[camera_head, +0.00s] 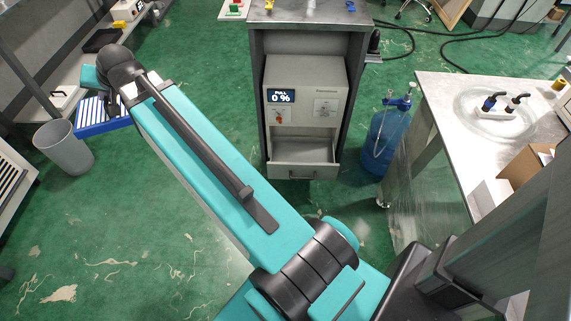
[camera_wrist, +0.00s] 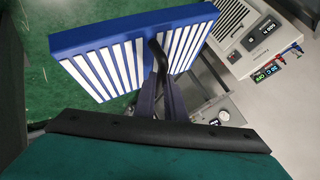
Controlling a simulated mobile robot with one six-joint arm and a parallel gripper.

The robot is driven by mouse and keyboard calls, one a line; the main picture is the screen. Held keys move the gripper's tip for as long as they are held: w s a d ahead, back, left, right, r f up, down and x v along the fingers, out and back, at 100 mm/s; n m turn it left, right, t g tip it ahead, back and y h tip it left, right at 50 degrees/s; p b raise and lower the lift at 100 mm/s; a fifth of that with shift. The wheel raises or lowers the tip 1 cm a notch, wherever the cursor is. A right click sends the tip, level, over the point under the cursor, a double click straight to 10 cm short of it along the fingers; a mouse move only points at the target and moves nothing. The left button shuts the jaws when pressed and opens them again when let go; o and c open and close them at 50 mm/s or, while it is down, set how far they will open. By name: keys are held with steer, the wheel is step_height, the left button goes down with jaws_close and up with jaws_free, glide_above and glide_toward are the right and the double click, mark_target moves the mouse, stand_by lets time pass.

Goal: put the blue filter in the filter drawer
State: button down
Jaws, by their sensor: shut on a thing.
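The blue filter, a flat blue frame with white slats, fills the upper part of the wrist view (camera_wrist: 130,30). My gripper (camera_wrist: 163,80) is shut on its dark handle and holds it above the floor. The filter drawer (camera_head: 300,172) stands pulled open at the bottom of a light grey machine (camera_head: 340,90) at the centre, well to the right of the filter. The drawer looks empty.
A display (camera_head: 281,96) on the machine shows 0 %. A blue bottle (camera_head: 384,140) stands right of its cabinet. A metal table (camera_head: 450,120) is at the right. A grey bin (camera_head: 64,148) stands below the filter at the left. Green floor lies open before the drawer.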

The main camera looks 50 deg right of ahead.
steer(key=s+a+f+n+y+b, duration=0.1)
steer(key=a+f+n+b, duration=0.15)
steer(key=f+b, duration=1.2)
steer(key=s+a+f+n+y+b, duration=0.1)
steer(key=a+f+b, duration=0.2)
steer(key=f+b, duration=1.1)
steer(key=d+f+m+h+b, duration=0.15)
steer(key=d+f, duration=0.25)
steer(key=d, duration=0.9)
steer(key=d+f+m+b, duration=0.15)
steer(key=d+f, duration=0.35)
steer(key=d, duration=0.8)
steer(key=d+f+m+h+b, duration=0.15)
steer(key=d+f, duration=0.25)
steer(key=d, duration=0.9)
steer(key=s+d+f+m+h, duration=0.1)
steer(key=s+d+f, duration=0.3)
steer(key=s+d, duration=0.4)
steer(key=s+d+f+m, duration=0.1)
steer(key=s+d+f, duration=0.4)
steer(key=s+d, duration=0.3)
steer(key=s+d+f+m+h, duration=0.1)
steer(key=s+d+f, duration=0.3)
steer(key=d, duration=1)
steer(key=s, duration=0.3)
steer(key=shift+s+d+f+m+g+h, duration=0.2)
steer(key=shift+s+f+m+g+h, duration=0.1)
steer(key=shift+s, duration=0.1)
steer(key=shift+f, duration=0.1)
